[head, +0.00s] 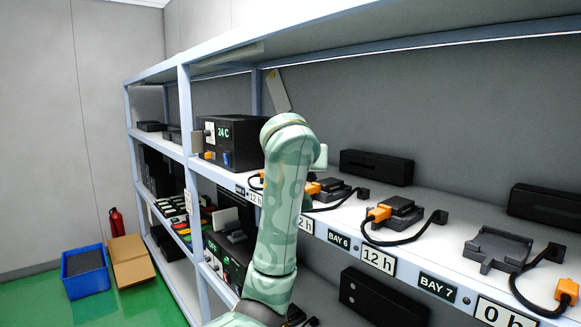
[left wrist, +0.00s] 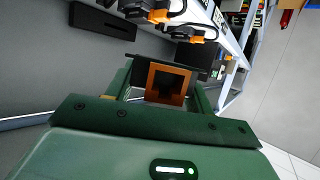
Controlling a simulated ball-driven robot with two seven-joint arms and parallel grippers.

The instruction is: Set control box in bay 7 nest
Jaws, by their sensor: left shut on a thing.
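The bay 7 nest (head: 497,247) is an empty grey cradle on the middle shelf, above the BAY 7 label (head: 437,288). A black cable with an orange plug (head: 567,291) lies at its right. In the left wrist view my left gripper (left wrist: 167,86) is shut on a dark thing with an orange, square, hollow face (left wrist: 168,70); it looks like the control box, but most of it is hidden. In the head view a green arm of mine (head: 281,210) rises across the shelf front, and the left gripper cannot be made out. My right gripper is not in view.
Other bays hold dark boxes with orange plugs, such as the one at bay 6 (head: 397,212). Black blocks (head: 376,167) stand at the shelf's back. A blue bin (head: 84,270) and a cardboard box (head: 131,262) are on the floor. A shelf upright (head: 190,190) stands left of the arm.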

